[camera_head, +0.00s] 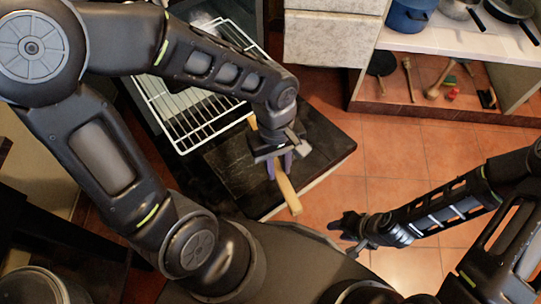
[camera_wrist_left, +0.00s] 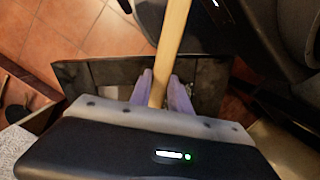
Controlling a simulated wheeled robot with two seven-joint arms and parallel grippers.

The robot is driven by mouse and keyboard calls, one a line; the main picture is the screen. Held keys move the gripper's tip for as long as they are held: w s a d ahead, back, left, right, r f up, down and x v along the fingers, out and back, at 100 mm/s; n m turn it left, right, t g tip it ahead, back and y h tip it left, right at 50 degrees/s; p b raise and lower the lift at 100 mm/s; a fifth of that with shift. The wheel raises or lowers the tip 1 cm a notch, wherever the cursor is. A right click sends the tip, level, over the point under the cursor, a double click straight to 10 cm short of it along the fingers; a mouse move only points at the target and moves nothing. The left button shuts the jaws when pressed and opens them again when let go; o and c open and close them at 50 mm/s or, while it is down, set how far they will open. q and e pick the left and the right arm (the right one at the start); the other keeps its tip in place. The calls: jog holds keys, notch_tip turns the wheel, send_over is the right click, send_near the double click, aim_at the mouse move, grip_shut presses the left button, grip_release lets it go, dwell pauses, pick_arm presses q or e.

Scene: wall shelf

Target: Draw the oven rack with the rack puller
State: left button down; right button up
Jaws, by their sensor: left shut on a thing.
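The oven rack (camera_head: 188,115) is a pale wire grid at upper left in the head view, extending out over the dark open oven door (camera_head: 318,150). My left arm crosses over part of it. The rack puller (camera_head: 289,194) is a light wooden stick. My left gripper (camera_head: 279,165) is shut on it, with purple fingers on either side, above the door. The puller's far end lies near the rack's front edge; whether it hooks the rack is unclear. The left wrist view also shows the puller (camera_wrist_left: 173,40) between the fingers (camera_wrist_left: 160,94). My right gripper (camera_head: 352,228) hangs over the floor, empty.
A shelf unit (camera_head: 445,45) at upper right holds a blue pot (camera_head: 408,16), pans and several wooden utensils. A pale cabinet front (camera_head: 330,38) stands beside the oven. The tiled floor (camera_head: 400,160) between the door and the shelf is clear.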

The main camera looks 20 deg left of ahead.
aim_at(287, 181)
pick_arm(q)
jog(key=shift+s+d, duration=0.45)
jog(key=shift+d, duration=0.3)
jog(key=shift+s+d, duration=0.4)
jog(key=shift+d, duration=0.35)
jog(key=w+a+r+m, duration=0.1)
jog(key=w+a+r, duration=0.2)
jog(key=w, duration=0.4)
jog(key=w+a+r+m, duration=0.1)
jog(key=w+a+r, duration=0.25)
jog(key=w, duration=0.25)
jog(key=w+a+r+m, duration=0.1)
jog(key=w+a+r, duration=0.1)
jog(key=w+a, duration=0.35)
jog(key=w+r+m+p, duration=0.3)
jog(key=r+p, duration=0.6)
jog(key=p, duration=0.1)
jog(key=w+d+r+m+y+p, duration=0.1)
jog(key=w+r+m+p, duration=0.2)
jog(key=r+p, duration=0.6)
jog(key=shift+d+g+p, duration=0.3)
jog(key=shift+p, duration=0.95)
